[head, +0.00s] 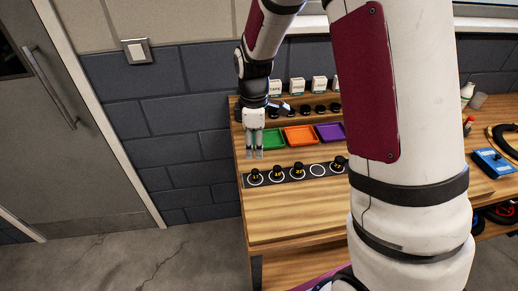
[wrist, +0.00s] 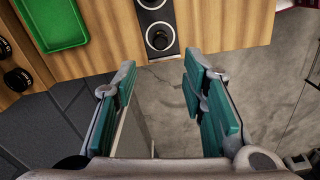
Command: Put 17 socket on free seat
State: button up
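A dark strip (head: 308,177) on the bench holds several black sockets in ringed seats. The leftmost socket (head: 255,177) stands at the strip's left end; its yellow mark looks like 17 but is small. It seems to be the socket at the strip end in the wrist view (wrist: 158,38). Further right, one seat is a bare white ring (head: 318,170), the free seat, with a socket (head: 340,162) to its right. My gripper (head: 255,155) is above the bench near the leftmost socket. Its teal fingers (wrist: 160,105) are apart with nothing between them.
Green (head: 274,139), orange (head: 299,135) and purple (head: 330,132) trays lie behind the strip. Black round pieces (head: 320,109) and white boxes (head: 297,85) stand at the back. A blue device (head: 492,162) is at right. My arm hides part of the bench. Bare wood lies in front.

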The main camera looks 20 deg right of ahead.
jog(key=s+r+m+t, duration=0.25)
jog(key=s+r, duration=0.25)
jog(key=r, duration=0.4)
jog(key=s+r+m+t, duration=0.1)
jog(key=s+r+m, duration=0.35)
jog(key=r, duration=0.35)
jog(key=s+r+m+t, duration=0.1)
jog(key=s+r+m, duration=0.2)
jog(key=s, duration=0.4)
jog(key=s+r+m+t, duration=0.1)
jog(key=s+r+m, duration=0.2)
jog(key=s, duration=0.3)
jog(key=shift+s, duration=0.35)
jog(key=shift+r, duration=0.1)
